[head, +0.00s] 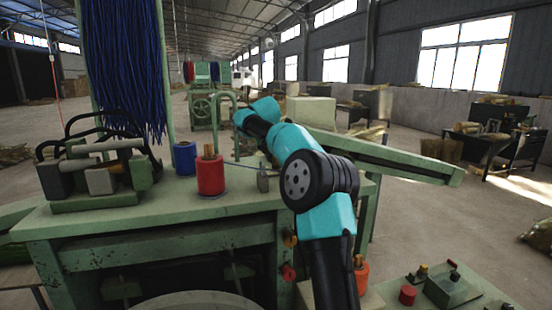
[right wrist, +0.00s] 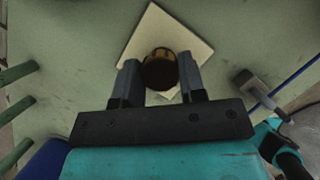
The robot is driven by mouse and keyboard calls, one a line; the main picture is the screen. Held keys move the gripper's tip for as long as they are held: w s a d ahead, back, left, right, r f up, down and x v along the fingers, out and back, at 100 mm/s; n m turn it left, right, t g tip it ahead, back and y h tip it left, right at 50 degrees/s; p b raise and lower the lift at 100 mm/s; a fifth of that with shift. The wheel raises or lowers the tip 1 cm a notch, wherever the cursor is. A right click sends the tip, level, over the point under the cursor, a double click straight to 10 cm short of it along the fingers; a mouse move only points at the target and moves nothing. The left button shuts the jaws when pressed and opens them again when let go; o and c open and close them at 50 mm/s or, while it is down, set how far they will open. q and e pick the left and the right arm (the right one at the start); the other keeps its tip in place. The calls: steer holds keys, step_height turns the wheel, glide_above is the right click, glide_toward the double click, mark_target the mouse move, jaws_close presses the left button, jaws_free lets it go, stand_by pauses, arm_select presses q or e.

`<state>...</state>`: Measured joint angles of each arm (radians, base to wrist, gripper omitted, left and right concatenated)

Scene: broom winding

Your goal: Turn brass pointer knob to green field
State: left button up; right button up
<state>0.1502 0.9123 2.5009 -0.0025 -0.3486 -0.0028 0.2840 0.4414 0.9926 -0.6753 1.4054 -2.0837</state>
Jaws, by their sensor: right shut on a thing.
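In the right wrist view the brass pointer knob (right wrist: 160,68) is a dark round shape with brass at its far side. It stands in front of a cream square plate (right wrist: 190,42). My right gripper (right wrist: 158,76) is shut on the knob, one finger on each side. The direction of its pointer cannot be made out, and no green field shows on the visible part of the plate. In the head view my teal and black right arm covers part of the bench, and I cannot make out the knob in its grip. My left gripper is not in view.
A red spool (head: 211,178) and a blue spool (head: 185,158) stand on the green bench (head: 150,205). Blue strands (head: 125,60) hang at left above a device with black handles (head: 98,165). A control box (head: 453,288) is at lower right.

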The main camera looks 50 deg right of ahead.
steer(key=shift+m, duration=0.4)
steer(key=m+g, duration=0.2)
steer(key=m, duration=0.2)
steer(key=shift+w, duration=0.1)
steer(key=shift+m+g, duration=0.6)
steer(key=shift+m, duration=1.3)
steer(key=shift+m+g+y, duration=0.3)
steer(key=shift+m+y, duration=0.1)
steer(key=shift+m, duration=0.5)
steer(key=o, duration=0.9)
steer(key=shift+d, duration=0.1)
